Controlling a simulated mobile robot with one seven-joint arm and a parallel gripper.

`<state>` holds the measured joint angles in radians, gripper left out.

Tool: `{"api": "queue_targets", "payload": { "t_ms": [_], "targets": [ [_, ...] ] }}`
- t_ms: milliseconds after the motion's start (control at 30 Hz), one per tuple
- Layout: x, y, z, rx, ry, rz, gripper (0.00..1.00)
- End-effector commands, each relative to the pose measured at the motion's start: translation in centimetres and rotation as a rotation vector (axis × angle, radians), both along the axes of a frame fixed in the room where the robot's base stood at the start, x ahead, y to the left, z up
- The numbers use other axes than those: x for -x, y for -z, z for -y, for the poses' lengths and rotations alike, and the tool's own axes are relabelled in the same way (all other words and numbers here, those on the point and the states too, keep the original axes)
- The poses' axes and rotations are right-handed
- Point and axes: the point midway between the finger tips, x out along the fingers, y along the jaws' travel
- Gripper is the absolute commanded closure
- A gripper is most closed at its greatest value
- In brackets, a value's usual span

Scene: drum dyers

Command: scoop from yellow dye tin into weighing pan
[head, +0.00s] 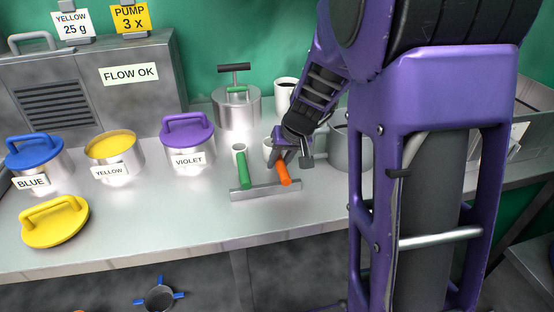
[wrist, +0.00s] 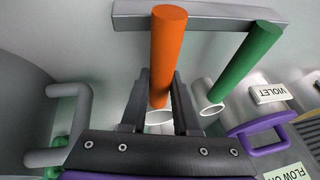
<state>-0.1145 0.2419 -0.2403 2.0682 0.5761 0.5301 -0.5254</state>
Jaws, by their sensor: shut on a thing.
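The yellow dye tin (head: 122,167) stands open on the bench in the head view, with yellow dye (head: 112,144) inside. Its yellow lid (head: 58,229) lies in front of it to the left. My gripper (head: 279,161) is shut on the orange-handled scoop (head: 285,178) at the metal rack (head: 262,191). In the wrist view my gripper (wrist: 161,92) has the orange handle (wrist: 168,48) between its fingers. The handle's outer end is still at the rack bar (wrist: 215,18). The scoop's pale cup is partly hidden by the fingers. I cannot make out a weighing pan.
A green-handled scoop (head: 243,170) rests on the rack just left of the orange one. The violet tin (head: 188,160) and blue tin (head: 38,170) are lidded.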

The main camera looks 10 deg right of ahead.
Motion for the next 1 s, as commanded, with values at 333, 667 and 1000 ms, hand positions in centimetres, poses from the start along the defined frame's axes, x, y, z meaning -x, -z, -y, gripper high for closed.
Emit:
{"api": "queue_targets", "payload": {
  "t_ms": [333, 667, 1000],
  "targets": [
    [-0.1, -6.3, 0.0, 0.000, -0.002, 0.007, 1.00],
    [0.0, -9.9, 0.0, 0.000, -0.001, 0.001, 1.00],
    [0.0, -9.9, 0.0, 0.000, 0.000, 0.001, 1.00]
  ]
}}
